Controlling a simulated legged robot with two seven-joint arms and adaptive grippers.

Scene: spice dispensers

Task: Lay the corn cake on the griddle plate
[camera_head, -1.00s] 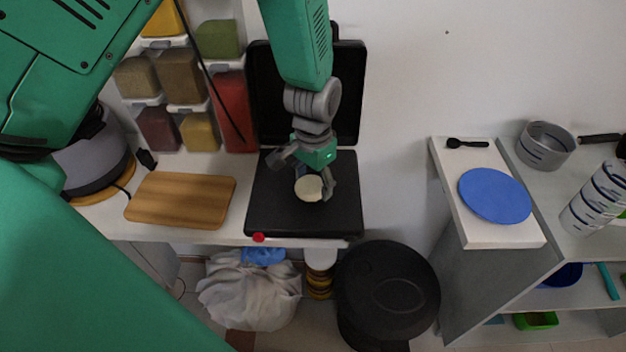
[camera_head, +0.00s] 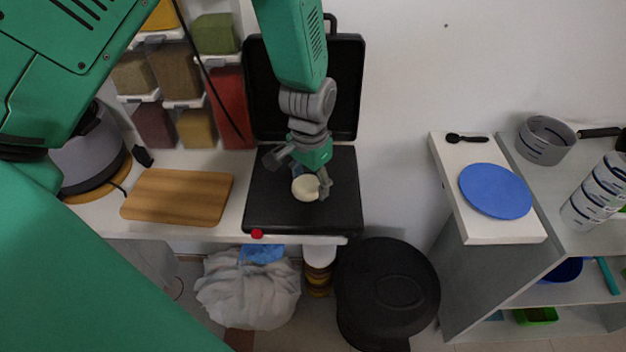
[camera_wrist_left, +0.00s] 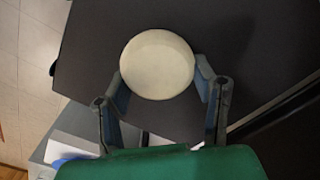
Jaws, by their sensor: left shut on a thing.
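The corn cake (camera_head: 305,188) is a pale round disc over the middle of the black griddle plate (camera_head: 268,214). My left gripper (camera_head: 303,179) comes down from above and is shut on the cake, with a finger on either side. In the left wrist view the corn cake (camera_wrist_left: 157,64) sits at the fingertips against the dark griddle plate (camera_wrist_left: 95,45). Whether the cake touches the plate or hangs just above it, I cannot tell. My right gripper is not in view.
The griddle's raised black lid (camera_head: 344,95) stands behind the plate. A wooden board (camera_head: 178,196) lies to the left, with spice dispensers (camera_head: 197,128) behind. A black bin (camera_head: 388,290) stands below the counter. A blue plate (camera_head: 495,191) lies on the right shelf.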

